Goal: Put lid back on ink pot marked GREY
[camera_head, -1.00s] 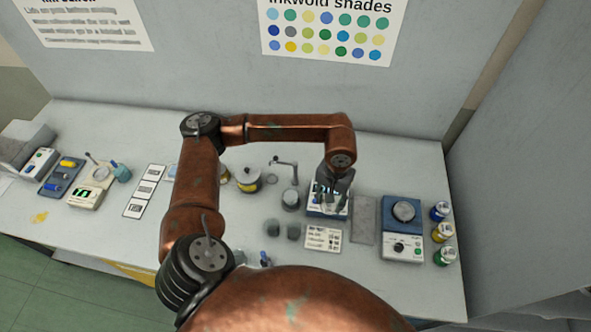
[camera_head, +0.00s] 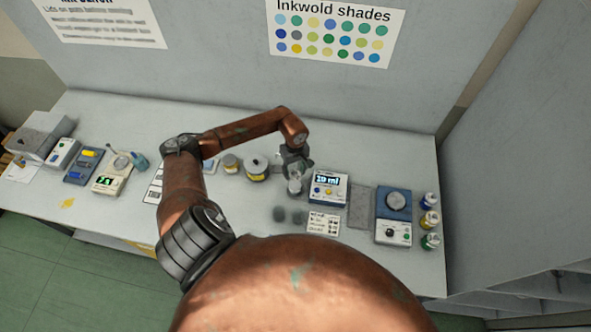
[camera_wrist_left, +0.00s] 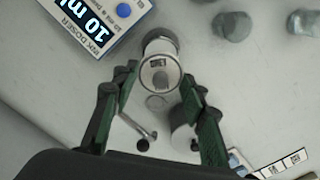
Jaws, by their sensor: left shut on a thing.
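My left gripper (camera_head: 297,163) is shut on a pale round lid with a small knob. In the left wrist view the lid (camera_wrist_left: 160,78) sits between the dark green fingers (camera_wrist_left: 160,90). A small dark marking shows on it; its letters look like GREY but are hard to read. A grey pot (camera_head: 295,185) stands right below the gripper in the head view. A darker round edge shows behind the lid in the wrist view. I cannot tell whether the lid touches the pot. My right gripper is not in view.
The ink doser (camera_head: 329,188), reading 10 ml, stands just right of the pot. Two grey cups (camera_head: 289,216) stand in front. A yellow-banded can (camera_head: 256,169) stands to the left. A blue-topped device (camera_head: 394,217) and several small jars (camera_head: 430,220) are at the right.

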